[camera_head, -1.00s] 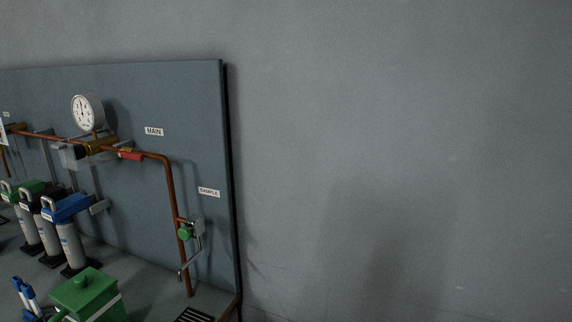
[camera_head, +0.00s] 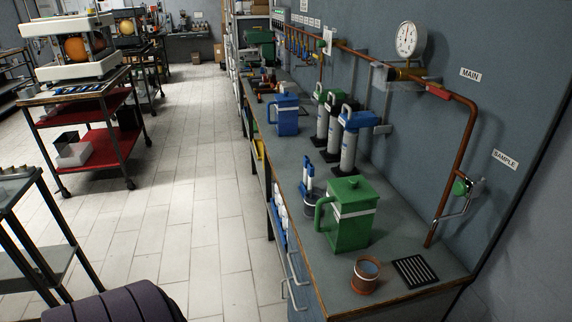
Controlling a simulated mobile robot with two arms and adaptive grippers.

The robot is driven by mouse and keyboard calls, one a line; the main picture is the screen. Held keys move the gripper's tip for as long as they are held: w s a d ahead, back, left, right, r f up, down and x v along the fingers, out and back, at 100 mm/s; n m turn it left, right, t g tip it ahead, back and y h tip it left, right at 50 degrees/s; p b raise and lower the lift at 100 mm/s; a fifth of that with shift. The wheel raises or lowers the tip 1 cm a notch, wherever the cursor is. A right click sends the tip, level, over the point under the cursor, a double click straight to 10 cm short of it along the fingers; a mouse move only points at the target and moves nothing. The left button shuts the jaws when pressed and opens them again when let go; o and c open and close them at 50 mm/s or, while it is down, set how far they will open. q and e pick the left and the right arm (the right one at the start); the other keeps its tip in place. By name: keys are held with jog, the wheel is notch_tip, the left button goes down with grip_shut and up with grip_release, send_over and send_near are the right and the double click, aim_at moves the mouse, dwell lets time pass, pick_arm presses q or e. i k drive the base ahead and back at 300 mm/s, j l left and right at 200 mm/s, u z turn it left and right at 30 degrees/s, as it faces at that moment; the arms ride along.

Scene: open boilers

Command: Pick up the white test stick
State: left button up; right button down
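A small dark cup (camera_head: 311,207) on the bench (camera_head: 400,250) holds slim upright sticks (camera_head: 309,180) with blue tops and pale lower parts. I cannot tell for sure whether one of them is the white test stick. The cup stands just left of a green lidded pitcher (camera_head: 351,212). Neither of my grippers shows in the head view.
A brown cup (camera_head: 366,275) and a black slotted drain (camera_head: 415,271) lie near the bench's front corner. Grey cylinders (camera_head: 349,150) and a blue pitcher (camera_head: 286,115) stand behind. A red-shelved cart (camera_head: 95,145) is at left; the tiled floor (camera_head: 200,190) between is clear.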

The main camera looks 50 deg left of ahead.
aim_at(306, 159)
jog(key=u, duration=1.4)
